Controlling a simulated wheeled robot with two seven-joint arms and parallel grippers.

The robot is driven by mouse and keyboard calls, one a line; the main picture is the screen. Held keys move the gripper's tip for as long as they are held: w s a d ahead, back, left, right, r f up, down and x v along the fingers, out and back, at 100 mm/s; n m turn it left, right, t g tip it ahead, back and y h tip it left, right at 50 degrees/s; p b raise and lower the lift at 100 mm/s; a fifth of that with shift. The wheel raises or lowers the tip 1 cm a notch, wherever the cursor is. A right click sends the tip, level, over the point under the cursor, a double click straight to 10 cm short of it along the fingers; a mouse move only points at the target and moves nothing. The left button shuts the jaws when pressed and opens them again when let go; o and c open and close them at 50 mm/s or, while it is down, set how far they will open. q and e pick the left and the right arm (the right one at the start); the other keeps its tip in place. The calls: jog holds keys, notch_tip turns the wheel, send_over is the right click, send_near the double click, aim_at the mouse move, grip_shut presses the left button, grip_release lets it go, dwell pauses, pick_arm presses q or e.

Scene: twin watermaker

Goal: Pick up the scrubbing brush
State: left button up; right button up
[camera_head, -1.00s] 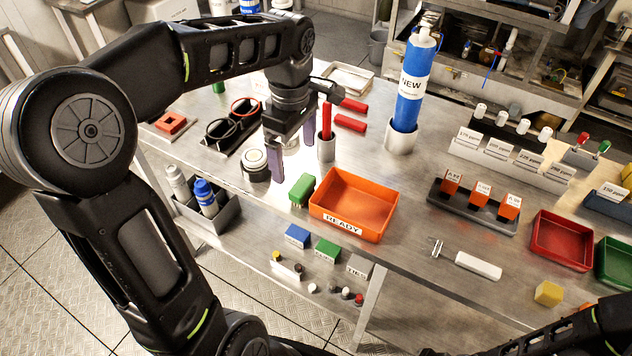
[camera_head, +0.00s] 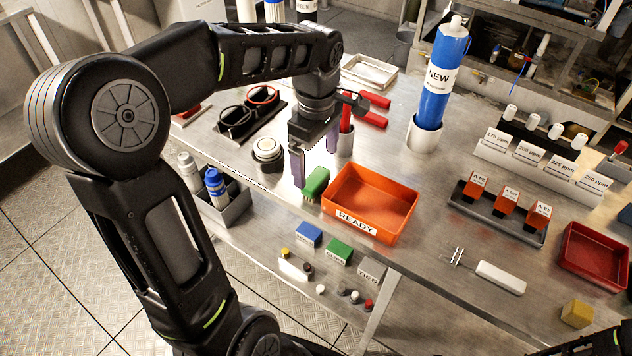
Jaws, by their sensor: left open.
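My right gripper is out of the picture.
A grey cup (camera_head: 345,143) with red-handled tools stands close behind the gripper. A round pale-topped container (camera_head: 267,152) is to its left. A tall blue NEW cartridge (camera_head: 437,82) stands in a holder further right. Below the front edge are coloured blocks.

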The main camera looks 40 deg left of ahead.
aim_at(316, 177)
pick_arm(q)
jog(key=shift+f, duration=0.25)
jog(key=shift+s+f+p, duration=0.1)
jog(key=shift+f+p, duration=0.3)
jog(key=shift+f, duration=2.25)
jog(key=c, duration=1.5)
jog(key=shift+o, duration=0.2)
jog(key=shift+r, duration=0.2)
notch_tip(316, 177, up, 10)
jog(key=shift+f+b, duration=0.1)
jog(key=shift+b, duration=0.2)
